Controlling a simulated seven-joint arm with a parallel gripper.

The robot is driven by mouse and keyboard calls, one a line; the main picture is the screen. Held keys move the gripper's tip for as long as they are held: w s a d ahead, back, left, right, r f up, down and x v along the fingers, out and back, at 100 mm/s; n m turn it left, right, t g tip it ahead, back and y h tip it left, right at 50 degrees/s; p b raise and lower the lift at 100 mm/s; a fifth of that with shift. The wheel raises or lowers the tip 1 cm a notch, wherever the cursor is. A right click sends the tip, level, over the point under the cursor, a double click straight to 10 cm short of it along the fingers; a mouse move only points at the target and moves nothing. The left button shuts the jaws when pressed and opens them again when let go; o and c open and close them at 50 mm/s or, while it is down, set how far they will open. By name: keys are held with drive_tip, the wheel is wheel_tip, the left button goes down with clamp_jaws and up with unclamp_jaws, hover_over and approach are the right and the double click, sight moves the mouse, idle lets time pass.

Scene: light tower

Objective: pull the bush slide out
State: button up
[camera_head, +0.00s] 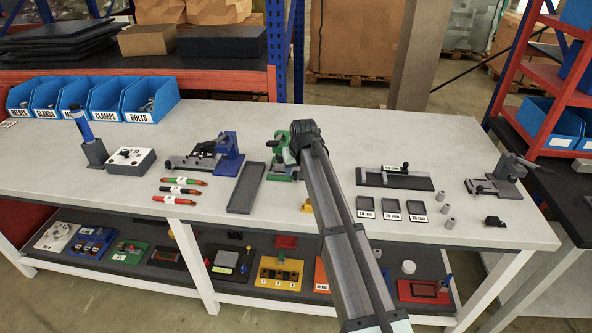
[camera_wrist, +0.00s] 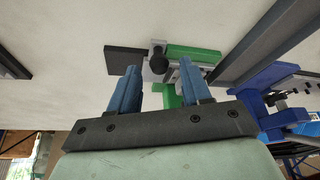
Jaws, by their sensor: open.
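A green fixture (camera_head: 284,155) stands mid-table, partly hidden behind my arm in the head view. In the wrist view the green fixture (camera_wrist: 195,52) has a round black knob (camera_wrist: 158,60) on a pale metal part, beside a dark plate (camera_wrist: 127,60). I cannot tell for certain which part is the bush slide. My gripper (camera_wrist: 159,66) is open, its two blue fingers apart and pointing towards the fixture. The knob shows between the fingertips; I see no clear contact. The right finger overlaps the green body in view. Nothing is held.
A blue fixture (camera_head: 229,146) and a grey tray (camera_head: 246,188) stand left of the green fixture. A dark rail with a black knob (camera_head: 405,167), labelled trays (camera_head: 391,206) and small grey cylinders (camera_head: 449,222) lie to the right. Bare table lies between these groups.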

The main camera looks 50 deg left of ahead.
drive_tip(key=shift+a+f, duration=0.1)
drive_tip(key=shift+f, duration=0.2)
clamp_jaws()
idle(0.4)
